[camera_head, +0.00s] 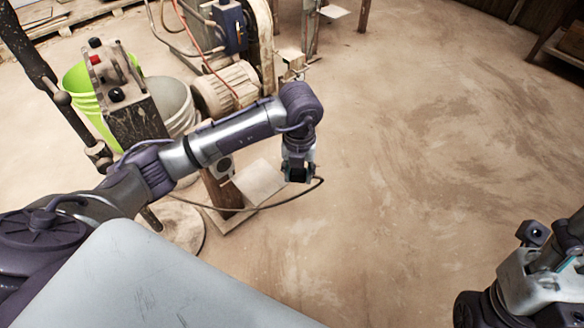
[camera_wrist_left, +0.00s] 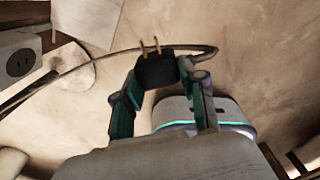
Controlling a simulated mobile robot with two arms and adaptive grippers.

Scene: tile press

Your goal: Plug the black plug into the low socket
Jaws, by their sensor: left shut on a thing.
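My left gripper (camera_head: 298,176) hangs fingers-down in the head view, to the right of the post with the low socket. In the left wrist view, its two fingers (camera_wrist_left: 157,88) are shut on the black plug (camera_wrist_left: 157,70), one on each side. The plug's two brass prongs point away from the gripper, bare and free of any socket. A dark cable runs from the plug. The low socket (camera_head: 222,168) is a small grey box on the post; its face also shows at the upper left of the left wrist view (camera_wrist_left: 19,63), apart from the plug.
A brown post (camera_head: 222,196) rises from a floor plate. The cable (camera_head: 262,207) loops below my left gripper. A motor (camera_head: 228,88), a green bucket (camera_head: 82,82) and a control box (camera_head: 128,110) stand behind. The floor to the right is clear. My right arm is at lower right.

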